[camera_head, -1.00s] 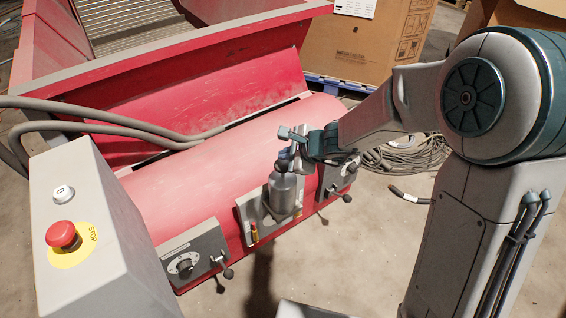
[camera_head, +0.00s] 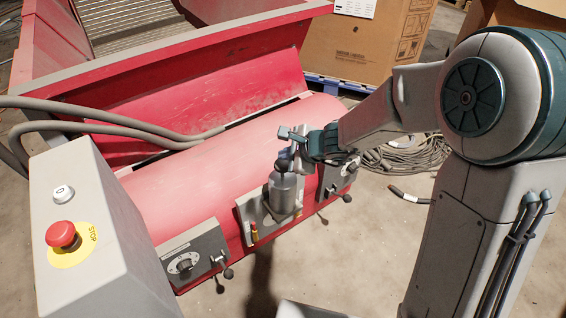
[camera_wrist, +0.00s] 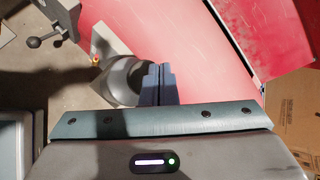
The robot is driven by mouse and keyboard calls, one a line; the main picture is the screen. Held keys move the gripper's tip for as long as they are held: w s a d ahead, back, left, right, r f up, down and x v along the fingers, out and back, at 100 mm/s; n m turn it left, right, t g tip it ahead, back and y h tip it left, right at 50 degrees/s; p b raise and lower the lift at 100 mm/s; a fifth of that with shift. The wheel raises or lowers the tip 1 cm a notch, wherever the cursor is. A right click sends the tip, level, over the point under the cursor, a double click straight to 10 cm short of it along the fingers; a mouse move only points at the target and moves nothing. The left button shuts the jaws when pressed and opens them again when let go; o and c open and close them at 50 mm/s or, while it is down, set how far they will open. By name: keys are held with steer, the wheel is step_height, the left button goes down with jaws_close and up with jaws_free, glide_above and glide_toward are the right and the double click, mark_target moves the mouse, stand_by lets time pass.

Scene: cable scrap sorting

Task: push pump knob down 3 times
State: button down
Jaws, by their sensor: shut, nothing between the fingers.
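The pump is a grey metal cylinder (camera_head: 283,193) with a dark round knob (camera_head: 282,165) on top, standing upright on a bracket on the front of the red drum. My gripper (camera_head: 294,157) is at the knob's upper right, very close to it; I cannot tell whether they touch. In the wrist view my gripper (camera_wrist: 161,72) has its blue-grey fingers together with nothing between them. The grey pump body (camera_wrist: 118,82) shows there just left of the fingers, partly hidden by my gripper; the knob is not clear there.
A control box with a red stop button (camera_head: 62,235) stands at the left. Dial panels (camera_head: 190,260) with levers flank the pump on the drum (camera_head: 215,160). Grey hoses (camera_head: 110,112) cross the upper left. A cable coil (camera_head: 410,157) and cardboard boxes (camera_head: 365,50) lie behind.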

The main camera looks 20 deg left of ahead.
mark_target(285, 164)
steer(key=shift+f, duration=0.15)
steer(key=shift+f+b, duration=0.25)
steer(key=shift+b, duration=0.25)
steer(key=shift+f+b, duration=1.45)
steer(key=shift+b, duration=0.15)
stand_by(1.2)
steer(key=shift+r, duration=0.15)
steer(key=shift+r+p, duration=1.45)
steer(key=shift+r, duration=0.25)
steer(key=shift+r+p, duration=2.15)
steer(key=shift+r, duration=0.4)
